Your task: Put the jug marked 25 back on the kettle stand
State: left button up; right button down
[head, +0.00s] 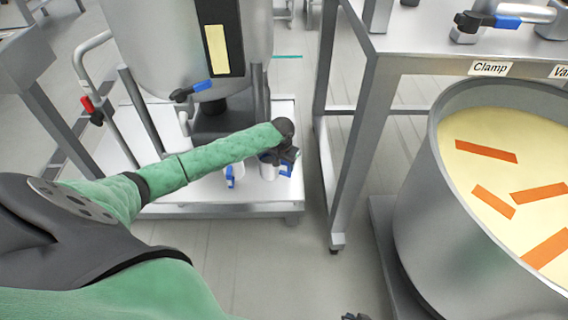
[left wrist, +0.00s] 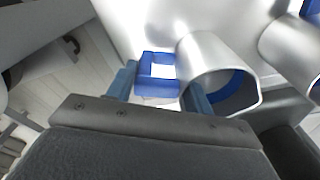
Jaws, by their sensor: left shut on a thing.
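My left gripper (head: 287,156) is shut on the blue handle (left wrist: 157,72) of a metal jug (head: 269,171). In the left wrist view the handle sits between the two fingers, and the jug's open metal body (left wrist: 212,72) is just right of them. The jug is at the white kettle stand (head: 218,198), near its right front corner; I cannot tell if it touches the surface. A second jug with a blue handle (head: 231,176) stands to its left. No number is readable on either jug. A dark tip at the bottom edge looks like my right gripper (head: 355,317), mostly out of frame.
A large steel kettle (head: 150,45) with a blue-handled valve (head: 193,91) rises behind the jugs. A steel table (head: 400,42) stands to the right, its leg close to the stand. A big pot (head: 425,205) of pale liquid with orange strips is at the right.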

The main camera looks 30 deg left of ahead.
pick_arm(q)
jog(key=o, duration=1.4)
jog(key=shift+c, duration=0.2)
